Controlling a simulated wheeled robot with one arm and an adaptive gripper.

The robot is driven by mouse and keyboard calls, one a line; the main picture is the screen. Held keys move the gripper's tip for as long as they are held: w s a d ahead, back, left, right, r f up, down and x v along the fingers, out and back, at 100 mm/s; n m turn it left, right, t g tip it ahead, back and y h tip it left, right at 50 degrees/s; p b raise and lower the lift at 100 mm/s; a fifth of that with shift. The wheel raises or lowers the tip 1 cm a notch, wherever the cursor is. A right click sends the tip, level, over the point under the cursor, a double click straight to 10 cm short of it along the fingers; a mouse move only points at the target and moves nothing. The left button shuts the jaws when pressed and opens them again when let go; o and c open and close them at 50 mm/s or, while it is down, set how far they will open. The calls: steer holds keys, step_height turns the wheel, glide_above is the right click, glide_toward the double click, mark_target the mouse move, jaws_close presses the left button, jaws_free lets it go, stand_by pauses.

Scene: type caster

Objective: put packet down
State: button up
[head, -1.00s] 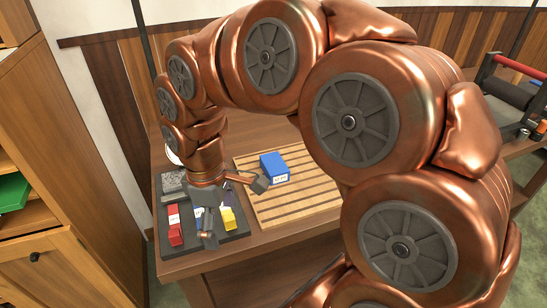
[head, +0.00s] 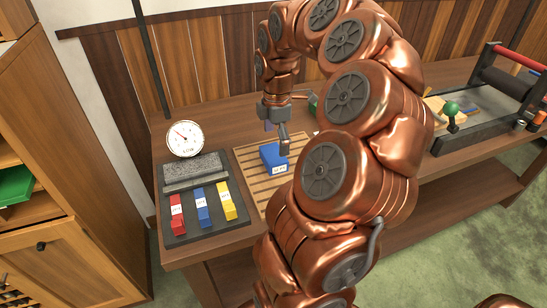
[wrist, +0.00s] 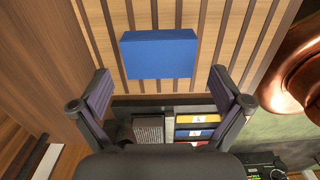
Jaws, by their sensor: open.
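A blue packet (head: 273,156) with a white label lies on a slatted wooden board (head: 252,167). My gripper (head: 276,136) hangs above it, open and empty. In the wrist view the packet (wrist: 160,54) shows its plain blue face, just past the two spread fingertips and centred on the gap between them (wrist: 160,85). The fingers do not touch it there.
A dark tray (head: 208,229) left of the board holds a red block (head: 177,214), a blue block (head: 202,208), a yellow block (head: 227,202) and a grey block. A round dial (head: 185,138) stands behind it. A roller machine (head: 480,125) stands at the right.

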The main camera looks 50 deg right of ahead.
mark_target(273, 154)
steer(key=shift+w+a+f+p, duration=0.15)
steer(key=shift+f+p, duration=0.1)
steer(key=shift+f, duration=1.15)
steer(key=shift+w+a+f+p, duration=0.15)
steer(key=shift+f+p, duration=0.1)
steer(key=shift+f, duration=1.1)
steer(key=shift+c, duration=0.3)
steer(key=c, duration=1.4)
